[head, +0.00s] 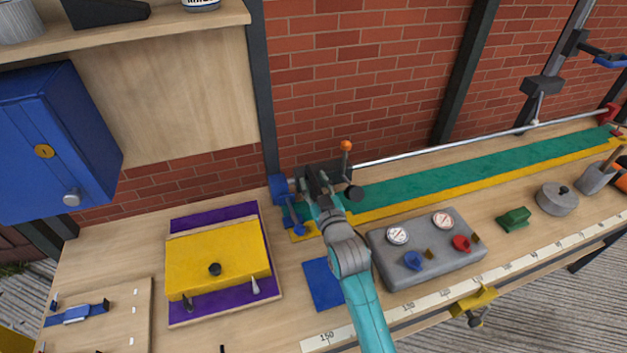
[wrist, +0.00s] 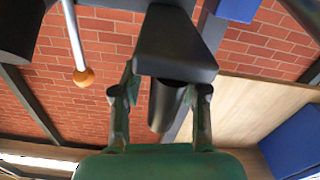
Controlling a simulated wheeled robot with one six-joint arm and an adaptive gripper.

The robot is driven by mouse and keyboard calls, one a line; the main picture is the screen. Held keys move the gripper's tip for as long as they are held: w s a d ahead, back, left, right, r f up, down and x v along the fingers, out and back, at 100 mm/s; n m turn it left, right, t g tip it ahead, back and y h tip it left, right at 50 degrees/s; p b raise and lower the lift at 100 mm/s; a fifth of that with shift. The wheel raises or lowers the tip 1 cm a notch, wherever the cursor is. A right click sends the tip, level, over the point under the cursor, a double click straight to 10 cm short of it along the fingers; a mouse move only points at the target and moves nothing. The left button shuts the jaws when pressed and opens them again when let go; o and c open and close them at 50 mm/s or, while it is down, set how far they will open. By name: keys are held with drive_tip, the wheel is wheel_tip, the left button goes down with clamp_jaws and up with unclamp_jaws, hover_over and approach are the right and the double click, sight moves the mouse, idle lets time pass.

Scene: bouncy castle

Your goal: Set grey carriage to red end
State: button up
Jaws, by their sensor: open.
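The dark grey carriage (head: 340,169) is at the left, blue end of a long silver rail (head: 440,148). The blue end block (head: 279,188) is just left of it. The red end (head: 608,113) is at the far right. My gripper (head: 322,182) is at the carriage, partly covering it. In the wrist view, my open gripper (wrist: 160,92) has its fingers on either side of a dark cylinder (wrist: 164,106) below a dark grey block (wrist: 175,48). Whether the fingers touch the cylinder is unclear. A lever with an orange ball (head: 346,145) stands beside my gripper, also in the wrist view (wrist: 83,77).
A green strip (head: 450,180) and a yellow strip run along the bench below the rail. A grey gauge box (head: 425,250) is in front. A dark upright post with a clamp (head: 540,88) stands near the rail's right part. A yellow box (head: 217,258) is at left.

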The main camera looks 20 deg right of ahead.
drive_tip(key=shift+w, duration=0.55)
clamp_jaws()
